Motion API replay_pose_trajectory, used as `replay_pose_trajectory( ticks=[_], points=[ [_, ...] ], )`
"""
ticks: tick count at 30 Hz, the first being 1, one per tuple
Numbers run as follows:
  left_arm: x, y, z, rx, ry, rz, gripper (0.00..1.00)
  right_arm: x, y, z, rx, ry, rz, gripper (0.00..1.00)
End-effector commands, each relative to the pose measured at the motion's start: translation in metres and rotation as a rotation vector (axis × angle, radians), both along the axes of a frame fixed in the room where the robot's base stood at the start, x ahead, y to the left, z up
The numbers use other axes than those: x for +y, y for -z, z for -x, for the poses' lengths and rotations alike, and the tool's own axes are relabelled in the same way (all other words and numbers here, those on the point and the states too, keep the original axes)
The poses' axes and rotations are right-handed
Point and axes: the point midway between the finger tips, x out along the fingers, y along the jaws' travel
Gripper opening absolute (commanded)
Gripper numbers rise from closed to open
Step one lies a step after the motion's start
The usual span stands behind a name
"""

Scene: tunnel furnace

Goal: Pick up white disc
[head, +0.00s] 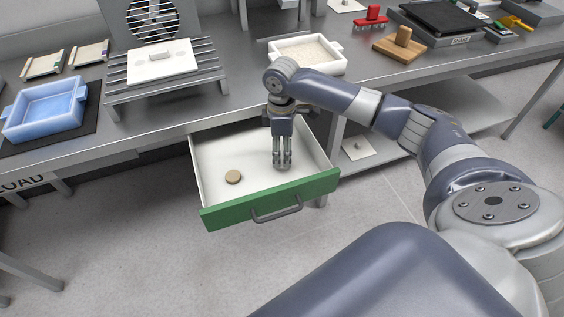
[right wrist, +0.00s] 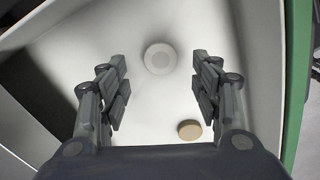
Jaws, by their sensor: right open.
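The white disc (right wrist: 159,58) lies on the white floor of the open drawer (head: 205,160), ahead of and between my fingers in the right wrist view. I cannot make it out in the head view. My right gripper (head: 282,165) points down into the drawer. In the right wrist view its two fingers (right wrist: 160,85) are spread wide with nothing between them, apart from the disc. A tan disc (right wrist: 189,130) lies in the same drawer; it also shows in the head view (head: 233,177), left of my gripper. My left gripper is not in view.
The drawer's green front (head: 270,200) and white side walls surround my gripper. The bench above holds a blue tray (head: 45,110), a rack with a white plate (head: 160,62) and a white granule-filled tray (head: 335,68) close to my right arm. The drawer floor around the tan disc is clear.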

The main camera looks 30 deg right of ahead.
Motion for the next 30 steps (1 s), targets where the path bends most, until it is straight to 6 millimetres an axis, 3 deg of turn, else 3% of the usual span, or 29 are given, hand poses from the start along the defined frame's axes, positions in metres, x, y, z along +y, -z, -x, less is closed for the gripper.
replay_pose_trajectory(
  ticks=[8,16,17,23,30],
  points=[
    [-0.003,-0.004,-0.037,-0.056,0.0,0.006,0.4,0.003,0.039,0.0,0.003,0.0,0.001,0.59],
    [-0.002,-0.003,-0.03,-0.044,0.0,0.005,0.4,0.003,0.043,-0.001,0.0,0.0,0.0,0.59],
    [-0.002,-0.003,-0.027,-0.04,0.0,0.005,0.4,0.003,0.043,-0.001,0.0,0.0,0.0,0.56],
    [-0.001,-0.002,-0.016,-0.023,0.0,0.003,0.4,0.003,0.043,-0.001,0.001,0.0,0.001,0.13],
    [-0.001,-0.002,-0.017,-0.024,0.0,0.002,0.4,0.003,0.042,-0.001,0.001,0.0,0.001,0.13]
  ],
)
